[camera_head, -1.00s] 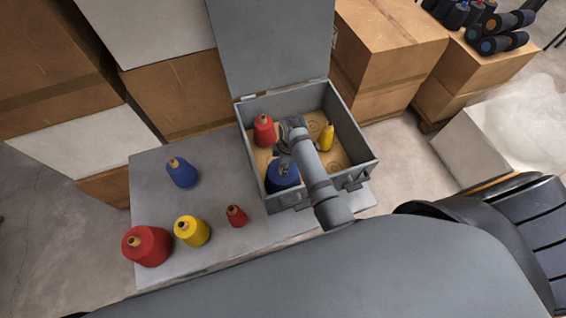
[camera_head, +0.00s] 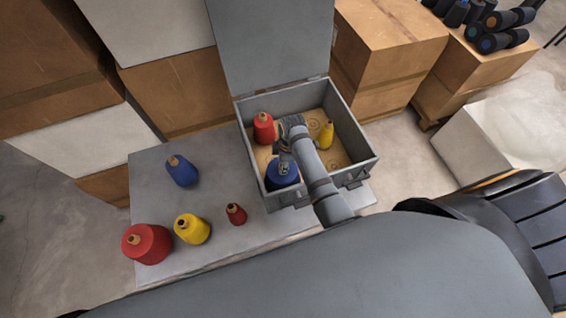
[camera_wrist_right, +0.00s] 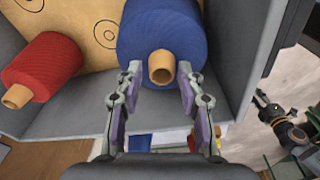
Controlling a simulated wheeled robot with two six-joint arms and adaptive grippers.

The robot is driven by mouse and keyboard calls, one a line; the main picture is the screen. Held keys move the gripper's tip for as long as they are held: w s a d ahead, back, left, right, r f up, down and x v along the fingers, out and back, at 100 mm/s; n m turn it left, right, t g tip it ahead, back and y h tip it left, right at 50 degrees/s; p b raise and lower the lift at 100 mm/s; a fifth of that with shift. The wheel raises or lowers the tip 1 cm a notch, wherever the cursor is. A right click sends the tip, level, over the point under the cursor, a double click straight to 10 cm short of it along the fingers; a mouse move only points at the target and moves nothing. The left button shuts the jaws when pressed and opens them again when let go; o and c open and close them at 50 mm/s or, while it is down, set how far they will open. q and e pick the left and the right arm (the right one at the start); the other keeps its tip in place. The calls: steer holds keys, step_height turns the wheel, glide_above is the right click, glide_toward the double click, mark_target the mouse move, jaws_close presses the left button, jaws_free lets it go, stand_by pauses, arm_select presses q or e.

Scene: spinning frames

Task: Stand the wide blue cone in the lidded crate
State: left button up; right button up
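The wide blue cone (camera_head: 281,177) stands upright in the near left part of the grey lidded crate (camera_head: 367,152), whose lid (camera_head: 272,45) is raised. It also shows in the right wrist view (camera_wrist_right: 150,27) with its tan tip toward the camera. My right gripper (camera_head: 285,157) is just above the cone. In the right wrist view my right gripper (camera_wrist_right: 160,88) is open, its fingers apart on either side of the tip with gaps between.
A red cone (camera_head: 263,130) and a small yellow cone (camera_head: 326,135) stand in other spots of the crate. On the grey table (camera_head: 215,170) left of the crate are a blue cone (camera_head: 182,172), a yellow cone (camera_head: 192,229) and two red cones (camera_head: 147,245).

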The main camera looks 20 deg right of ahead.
steer(key=shift+o, duration=1)
steer(key=shift+s+f, duration=0.15)
steer(key=shift+f, duration=0.05)
step_height(320, 180, up, 12)
steer(key=d, duration=0.1)
steer(key=shift+d, duration=0.2)
steer(key=shift+s, duration=0.15)
